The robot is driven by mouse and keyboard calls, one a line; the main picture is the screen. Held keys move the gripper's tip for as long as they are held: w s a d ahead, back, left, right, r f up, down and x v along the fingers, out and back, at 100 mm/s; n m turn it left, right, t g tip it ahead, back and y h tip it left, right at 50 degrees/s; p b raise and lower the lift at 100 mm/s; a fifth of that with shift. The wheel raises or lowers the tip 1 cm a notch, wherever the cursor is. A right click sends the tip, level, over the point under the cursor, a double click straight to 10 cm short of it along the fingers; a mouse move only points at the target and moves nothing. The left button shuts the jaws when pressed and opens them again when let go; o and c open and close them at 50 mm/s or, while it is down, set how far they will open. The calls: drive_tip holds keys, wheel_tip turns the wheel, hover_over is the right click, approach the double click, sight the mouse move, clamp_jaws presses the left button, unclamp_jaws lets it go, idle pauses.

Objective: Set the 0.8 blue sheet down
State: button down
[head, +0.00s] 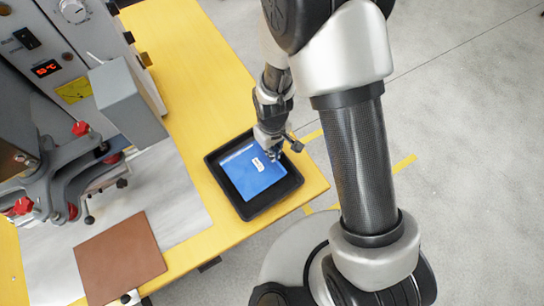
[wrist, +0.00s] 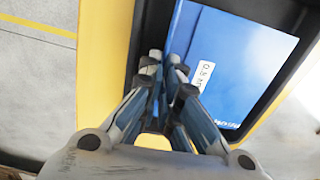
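The blue sheet (head: 240,172) lies flat or nearly flat within the black tray (head: 279,200) at the table's near right corner. It has a white label, which appears to read 0.8 in the wrist view, where the sheet (wrist: 235,55) fills the upper right. My gripper (head: 273,155) is at the sheet's right edge, inside the tray's outline. In the wrist view my gripper's fingertips (wrist: 166,66) are close together at the sheet's edge, and they look shut on it. The fingers hide that part of the edge. I cannot tell whether the sheet fully rests on the tray floor.
A brown sheet (head: 120,257) lies on the pale table area at the front left. Yellow table top is clear behind the tray. Grey floor lies to the right.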

drive_tip(key=shift+f+b, duration=0.65)
drive_tip(key=shift+f, duration=1.35)
drive_tip(key=shift+f, duration=0.25)
drive_tip(key=c, duration=2.1)
unclamp_jaws()
drive_tip(key=shift+r, duration=0.1)
drive_tip(key=shift+r, duration=0.1)
